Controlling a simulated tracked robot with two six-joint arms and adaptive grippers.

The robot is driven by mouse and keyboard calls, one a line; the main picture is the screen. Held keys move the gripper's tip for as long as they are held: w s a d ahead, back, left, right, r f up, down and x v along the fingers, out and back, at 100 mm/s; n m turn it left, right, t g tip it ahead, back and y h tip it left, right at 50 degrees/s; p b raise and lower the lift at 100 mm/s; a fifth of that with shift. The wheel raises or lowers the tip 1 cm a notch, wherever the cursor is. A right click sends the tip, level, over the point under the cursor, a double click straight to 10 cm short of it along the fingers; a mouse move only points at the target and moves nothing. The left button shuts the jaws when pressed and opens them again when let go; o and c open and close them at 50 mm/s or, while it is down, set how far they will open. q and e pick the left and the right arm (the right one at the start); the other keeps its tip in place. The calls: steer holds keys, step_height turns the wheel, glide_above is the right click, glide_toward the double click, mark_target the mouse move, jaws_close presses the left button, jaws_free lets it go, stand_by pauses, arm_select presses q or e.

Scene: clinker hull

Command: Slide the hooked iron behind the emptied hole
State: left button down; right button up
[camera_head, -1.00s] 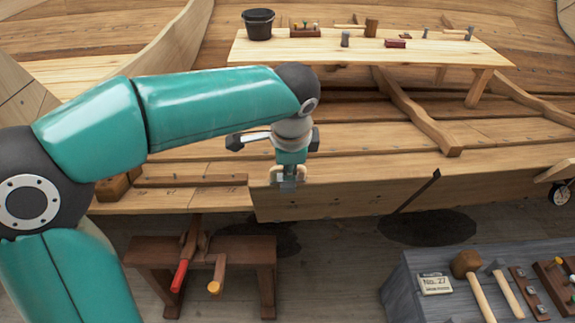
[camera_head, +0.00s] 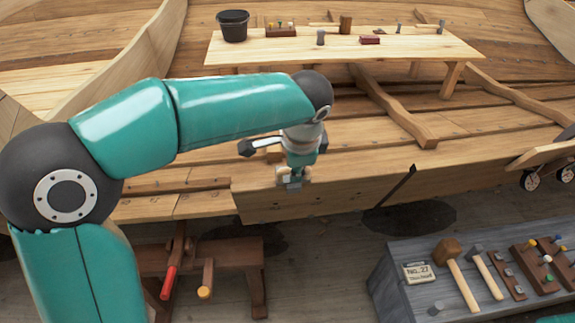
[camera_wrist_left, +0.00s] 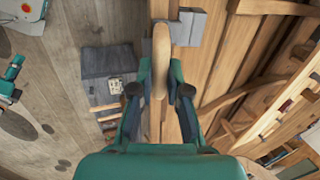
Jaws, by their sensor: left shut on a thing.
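My left gripper (camera_head: 293,180) is at the upper edge of the hull's near plank (camera_head: 330,197). It is shut on the hooked iron (camera_wrist_left: 187,25), which shows in the left wrist view as grey metal blocks beyond the fingers, with a rounded tan part (camera_wrist_left: 161,50) between them. The grey metal lies close against the planking; I cannot tell whether it touches. I cannot pick out the emptied hole. What seems to be my right gripper (camera_wrist_left: 12,82) shows small at the left edge of the left wrist view, its jaws unclear.
A pale bench (camera_head: 340,50) with a black bucket (camera_head: 233,25) stands inside the hull. A grey chest (camera_head: 390,285) with mallets stands front right. A dark wooden stool (camera_head: 250,255) with red- and orange-ended tools stands below the plank. A thin dark pointer (camera_head: 395,186) crosses the plank to the right.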

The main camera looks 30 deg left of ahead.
arm_select(q)
steer(key=shift+w+d+r, duration=0.1)
steer(key=shift+d, duration=0.05)
stand_by(0.3)
steer(key=shift+w+d+p, duration=0.65)
steer(key=shift+w+d, duration=0.1)
steer(key=shift+d, duration=0.35)
steer(key=shift+w+d+p, duration=0.65)
steer(key=shift+w+d, duration=0.1)
steer(key=shift+d, duration=0.35)
steer(key=shift+w+d+p, duration=0.5)
steer(key=shift+d+p, duration=0.05)
steer(key=shift+d, duration=0.2)
steer(key=shift+w+d+p, duration=0.55)
steer(key=shift+d+p, duration=0.05)
steer(key=shift+d, duration=0.2)
steer(key=shift+w+d+p, duration=0.5)
steer(key=shift+d+p, duration=0.05)
steer(key=shift+d, duration=0.2)
